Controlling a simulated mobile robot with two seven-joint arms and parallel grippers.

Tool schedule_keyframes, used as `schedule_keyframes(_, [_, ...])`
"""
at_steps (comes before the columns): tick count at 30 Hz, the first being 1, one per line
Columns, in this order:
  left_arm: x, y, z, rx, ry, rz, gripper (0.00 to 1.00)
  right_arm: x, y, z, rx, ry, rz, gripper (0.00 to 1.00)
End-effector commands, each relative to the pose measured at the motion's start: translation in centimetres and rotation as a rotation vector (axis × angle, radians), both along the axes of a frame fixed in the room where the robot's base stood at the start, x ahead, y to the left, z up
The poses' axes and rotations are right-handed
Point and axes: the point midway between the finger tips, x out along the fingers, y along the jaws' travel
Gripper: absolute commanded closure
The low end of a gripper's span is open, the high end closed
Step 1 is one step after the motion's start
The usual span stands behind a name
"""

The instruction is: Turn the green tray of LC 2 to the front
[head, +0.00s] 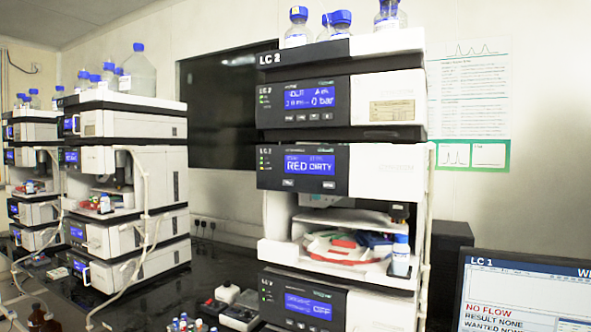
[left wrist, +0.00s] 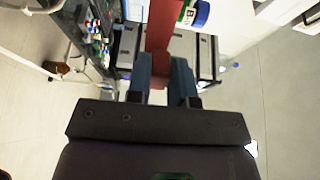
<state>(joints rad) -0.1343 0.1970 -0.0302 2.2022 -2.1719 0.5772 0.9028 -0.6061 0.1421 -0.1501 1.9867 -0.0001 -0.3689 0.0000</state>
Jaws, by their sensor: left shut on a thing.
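The LC 2 stack (head: 343,185) stands right of centre in the head view. Its open compartment holds a pale turntable (head: 318,247) with a red tray (head: 343,243) and a blue tray (head: 376,240) towards the right. A green tray cannot be made out clearly there. In the left wrist view my left gripper (left wrist: 161,66) is shut on a red, bar-like part (left wrist: 161,25), which runs away from the fingers. Neither gripper shows in the head view.
A blue-capped bottle (head: 401,256) stands at the compartment's right front edge. Another stack (head: 125,170) stands at left. A monitor (head: 525,295) stands at lower right. A blue-capped bottle (left wrist: 197,13) is close to my left gripper.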

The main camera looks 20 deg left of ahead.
Motion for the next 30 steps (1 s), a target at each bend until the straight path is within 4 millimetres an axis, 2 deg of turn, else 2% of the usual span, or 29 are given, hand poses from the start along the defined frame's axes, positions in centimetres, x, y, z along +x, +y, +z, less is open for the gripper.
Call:
schedule_keyframes(9, [0.0,0.0,0.0,0.000,-0.001,0.000,1.00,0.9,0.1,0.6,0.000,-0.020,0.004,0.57])
schedule_keyframes(18, [0.0,0.0,0.0,0.000,-0.001,0.000,1.00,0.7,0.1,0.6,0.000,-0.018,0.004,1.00])
schedule_keyframes(30, [0.0,0.0,0.0,0.000,-0.001,0.000,1.00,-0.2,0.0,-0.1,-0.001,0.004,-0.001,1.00])
